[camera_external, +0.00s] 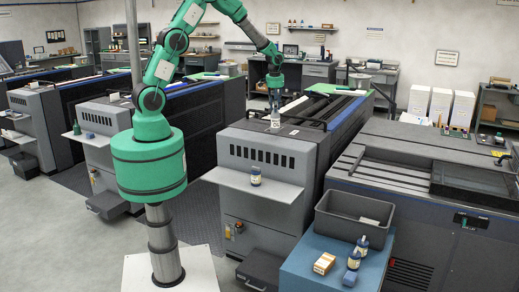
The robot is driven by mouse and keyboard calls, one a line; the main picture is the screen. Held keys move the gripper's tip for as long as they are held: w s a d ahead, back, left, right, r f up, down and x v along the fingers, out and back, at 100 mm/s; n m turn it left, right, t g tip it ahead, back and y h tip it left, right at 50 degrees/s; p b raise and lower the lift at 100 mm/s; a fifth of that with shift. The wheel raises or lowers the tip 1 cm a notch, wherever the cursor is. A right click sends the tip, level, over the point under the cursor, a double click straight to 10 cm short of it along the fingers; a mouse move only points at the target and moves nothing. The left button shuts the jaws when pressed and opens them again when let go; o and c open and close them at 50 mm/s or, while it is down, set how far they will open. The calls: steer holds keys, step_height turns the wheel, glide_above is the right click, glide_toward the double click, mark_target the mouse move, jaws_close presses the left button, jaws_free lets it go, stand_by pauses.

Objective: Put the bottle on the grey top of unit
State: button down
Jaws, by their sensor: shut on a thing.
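My gripper (274,107) points down over the grey top of the unit (248,134) in the middle of the view. It is shut on a small bottle (275,125) with a pale label. The bottle is upright at the front part of the grey top; I cannot tell whether its base touches the surface. Another bottle (256,176), dark with a pale label, stands on the white shelf (232,182) at the front of the same unit.
A blue cabinet (318,255) at the front holds a grey bin (345,227), an orange-and-white box (324,263) and blue bottles (352,270). A dark-topped unit (400,150) stands at the right. White paper stacks (440,104) stand behind it.

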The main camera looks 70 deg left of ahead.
steer(key=shift+f+p, duration=0.4)
steer(key=shift+f, duration=1.3)
steer(key=c, duration=1.4)
jaws_free()
steer(key=shift+f, duration=0.1)
step_height(320, 180, up, 12)
steer(key=d+b, duration=0.1)
steer(key=shift+s+d+b, duration=0.25)
steer(key=shift+s+b, duration=0.1)
steer(key=shift+s, duration=0.1)
